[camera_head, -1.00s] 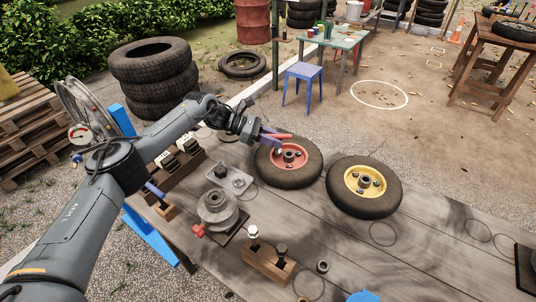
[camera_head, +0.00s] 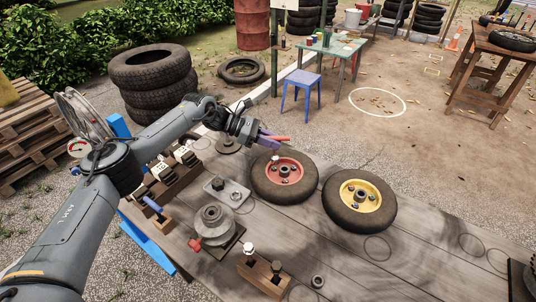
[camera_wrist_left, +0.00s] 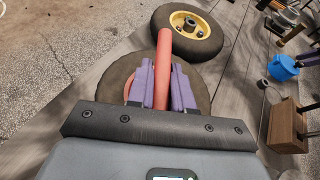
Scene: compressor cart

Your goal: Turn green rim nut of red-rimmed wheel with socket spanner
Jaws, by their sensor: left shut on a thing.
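The red-rimmed wheel (camera_head: 303,187) lies flat on the wooden bench in the head view, hub upward, with several small nuts on its rim. I cannot pick out a green nut among them. My left gripper (camera_head: 267,139) is shut on a red-handled tool, which I take to be the socket spanner (camera_head: 283,138). It is at the wheel's far upper-left edge. A small pale tip shows below the gripper; I cannot tell if it touches the wheel. In the left wrist view the red handle (camera_wrist_left: 163,62) sits between the purple fingers, which partly hide the wheel (camera_wrist_left: 118,80). My right gripper is not in view.
A yellow-rimmed wheel (camera_head: 378,217) lies just right of the red one. A winch-like drum (camera_head: 214,222), a metal plate with knobs (camera_head: 227,190) and a wooden socket block (camera_head: 262,276) stand nearer left. The bench's right part is mostly clear.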

